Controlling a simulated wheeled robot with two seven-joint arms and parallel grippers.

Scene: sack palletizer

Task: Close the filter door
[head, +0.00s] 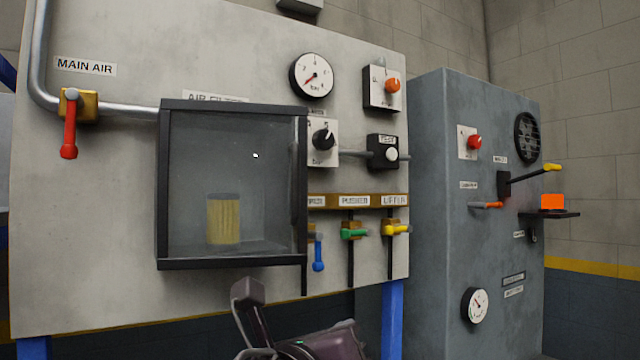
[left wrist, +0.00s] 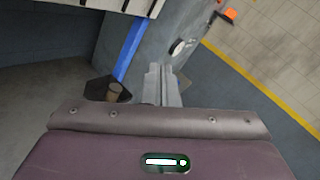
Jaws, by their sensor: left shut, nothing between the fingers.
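The filter door (head: 240,262) is a dark-framed clear panel on the air filter box, with a vertical handle (head: 298,170) along its right side. It looks shut or nearly shut; I cannot tell whether a gap remains at its right edge. A yellow filter cartridge (head: 223,220) stands upright behind the panel. My left gripper (head: 248,290) is just below the door's lower edge, right of its middle, and looks apart from it. Its fingers also show in the left wrist view (left wrist: 161,84), shut together and empty. My right gripper is out of view.
Right of the door are a black knob (head: 323,139), a blue lever (head: 318,252), a green lever (head: 353,234) and a yellow lever (head: 398,230). A red-handled main air valve (head: 69,138) is at left. A grey cabinet (head: 445,270) stands at right.

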